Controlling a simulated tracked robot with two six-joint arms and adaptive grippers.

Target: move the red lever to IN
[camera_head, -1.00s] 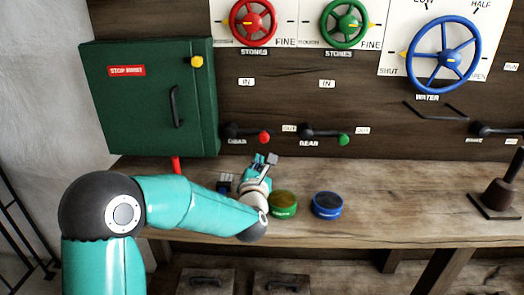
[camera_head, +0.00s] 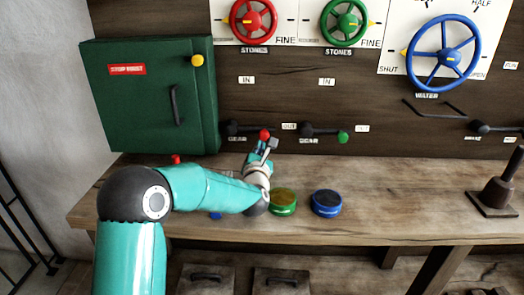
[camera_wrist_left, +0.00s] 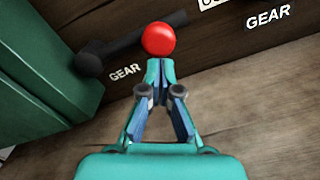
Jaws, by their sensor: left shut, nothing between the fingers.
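The red lever is a dark arm with a red ball knob (camera_head: 265,134). It lies nearly level on the back panel with its knob to the right, towards the OUT plate (camera_head: 289,126). The IN plate (camera_head: 246,80) is above the lever. My left gripper (camera_head: 270,145) is just below the knob. In the left wrist view the red knob (camera_wrist_left: 158,39) stands straight past the tips of the gripper (camera_wrist_left: 160,66). The fingers are shut and empty. I cannot tell whether the tips touch the knob. My right gripper is out of view.
A similar lever with a green knob (camera_head: 343,138) is to the right. A green cabinet (camera_head: 145,105) stands out on the left. A green tin (camera_head: 283,200) and a blue tin (camera_head: 326,203) sit on the bench (camera_head: 400,195) near my arm.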

